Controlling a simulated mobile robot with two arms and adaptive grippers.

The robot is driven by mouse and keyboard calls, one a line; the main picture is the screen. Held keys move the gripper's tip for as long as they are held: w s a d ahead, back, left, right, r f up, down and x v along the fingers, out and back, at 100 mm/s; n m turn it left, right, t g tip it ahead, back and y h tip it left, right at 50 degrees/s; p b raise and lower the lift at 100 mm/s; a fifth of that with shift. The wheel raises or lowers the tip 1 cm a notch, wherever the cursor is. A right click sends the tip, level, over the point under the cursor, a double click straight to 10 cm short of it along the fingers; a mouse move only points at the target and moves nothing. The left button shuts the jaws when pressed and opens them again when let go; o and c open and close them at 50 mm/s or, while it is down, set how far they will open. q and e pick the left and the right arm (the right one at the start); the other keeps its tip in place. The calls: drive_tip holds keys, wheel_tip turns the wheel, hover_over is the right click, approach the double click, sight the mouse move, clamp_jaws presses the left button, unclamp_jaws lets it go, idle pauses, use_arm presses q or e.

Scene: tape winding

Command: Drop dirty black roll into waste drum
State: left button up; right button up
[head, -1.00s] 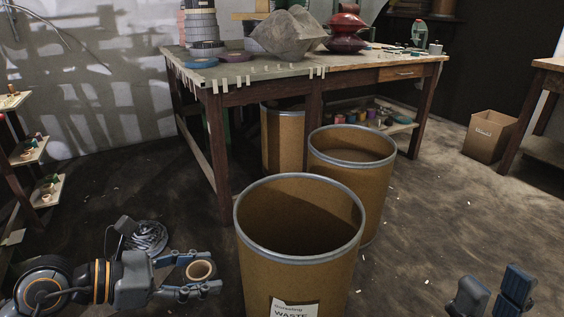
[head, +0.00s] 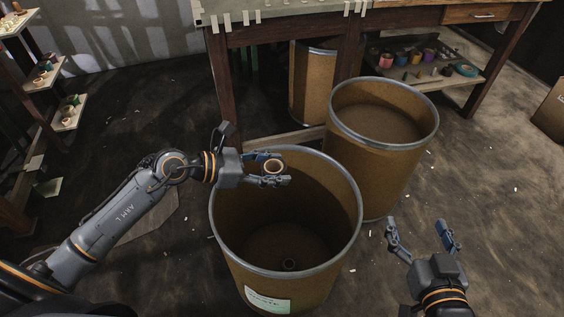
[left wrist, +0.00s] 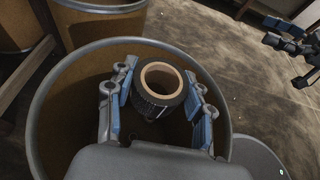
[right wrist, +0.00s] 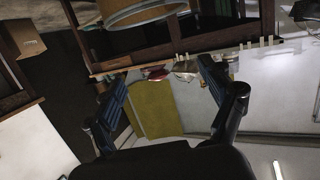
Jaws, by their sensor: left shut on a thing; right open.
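The black roll (head: 273,166), with a tan core, is held in my left gripper (head: 283,167). The gripper is shut on it, over the open mouth of the waste drum (head: 336,263). In the left wrist view the dark roll (left wrist: 150,106) sits between the blue finger pads, with the drum rim (left wrist: 48,88) around it. The drum is brown with a grey rim and a white label. My right gripper (head: 417,223) is open and empty, right of the drum.
A second open drum (head: 386,155) stands behind right, and a third (head: 312,90) is under the workbench (head: 270,33). Coloured rolls lie on the bench's lower shelf (head: 440,82). A small rack (head: 48,80) stands at the left.

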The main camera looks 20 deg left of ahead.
use_arm(q)
drive_tip(key=shift+w+d+f+p, duration=0.35)
drive_tip(key=shift+w+f+p, duration=0.3)
drive_tip(key=shift+p, duration=0.45)
use_arm(e)
drive_tip(key=s+d+f+g+h+p, duration=0.1)
drive_tip(key=s+d+f+g+h, duration=0.15)
drive_tip(key=s+f+g, duration=0.45)
drive_tip(key=s+d+f+g+h+p, duration=0.1)
drive_tip(key=s+d+f+g, duration=0.25)
drive_tip(key=s, duration=0.45)
use_arm(q)
wheel_tip(320, 180, down, 9)
drive_tip(key=w+b, duration=0.1)
drive_tip(key=b, duration=0.4)
drive_tip(key=shift+d+f+t, duration=0.15)
drive_tip(key=shift+d+t, duration=0.1)
drive_tip(key=shift+t, duration=0.05)
use_arm(e)
drive_tip(key=w+a+r+t+y, duration=0.2)
drive_tip(key=w+a+r+t, duration=0.1)
drive_tip(key=w+r+t, duration=0.3)
drive_tip(key=w+a+r+t+y, duration=0.2)
drive_tip(key=w+a+r+t, duration=0.1)
drive_tip(key=w+r+t, duration=0.3)
drive_tip(key=shift+w+a+r, duration=0.3)
drive_tip(key=shift+w+r, duration=0.75)
drive_tip(key=shift+w, duration=0.9)
drive_tip(key=shift+t, duration=0.25)
